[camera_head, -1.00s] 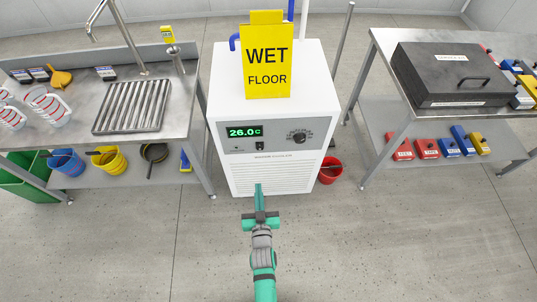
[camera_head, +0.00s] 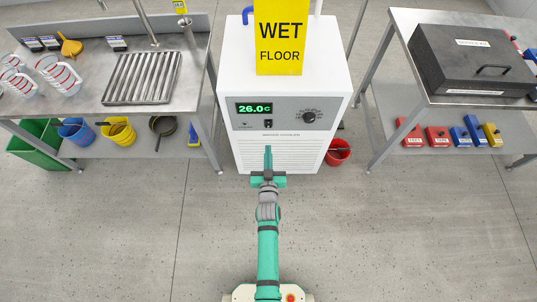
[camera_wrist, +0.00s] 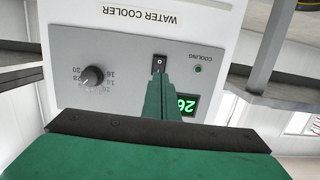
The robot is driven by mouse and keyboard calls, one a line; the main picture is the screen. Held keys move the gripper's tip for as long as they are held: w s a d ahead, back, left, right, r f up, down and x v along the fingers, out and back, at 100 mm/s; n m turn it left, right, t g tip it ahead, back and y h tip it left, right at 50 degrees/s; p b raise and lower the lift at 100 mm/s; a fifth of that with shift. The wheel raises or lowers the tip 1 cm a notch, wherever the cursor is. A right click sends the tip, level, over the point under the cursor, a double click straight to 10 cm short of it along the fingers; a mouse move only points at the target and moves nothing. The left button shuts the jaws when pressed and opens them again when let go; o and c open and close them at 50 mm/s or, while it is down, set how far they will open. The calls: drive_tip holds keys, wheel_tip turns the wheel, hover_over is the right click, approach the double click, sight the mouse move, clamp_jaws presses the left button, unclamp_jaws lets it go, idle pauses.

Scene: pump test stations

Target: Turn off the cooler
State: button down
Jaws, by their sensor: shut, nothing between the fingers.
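The cooler (camera_head: 322,82) is a white box with a grey control panel. Its green display (camera_head: 254,108) reads 26.0 C. A round dark knob (camera_head: 309,117) sits at the panel's right, and a small black rocker switch (camera_head: 268,124) sits between them. In the wrist view, upside down, the switch (camera_wrist: 159,64) shows a "0" mark beside the green lamp marked COOLING (camera_wrist: 198,69). My gripper (camera_head: 268,149) is shut and empty, in front of the cooler just below the panel. In the wrist view its fingers (camera_wrist: 160,85) point at the switch and partly cover the display; contact cannot be told.
A yellow WET FLOOR sign (camera_head: 281,40) stands on the cooler. A sink bench (camera_head: 194,75) is at the left and a steel table (camera_head: 408,78) with a dark case (camera_head: 475,62) at the right. A red bucket (camera_head: 338,153) sits beside the cooler. The front floor is clear.

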sight(268, 127)
drive_tip(key=w, duration=0.3)
drive_tip(key=w+f, duration=0.1)
drive_tip(key=w, duration=0.6)
drive_tip(key=shift+f, duration=0.25)
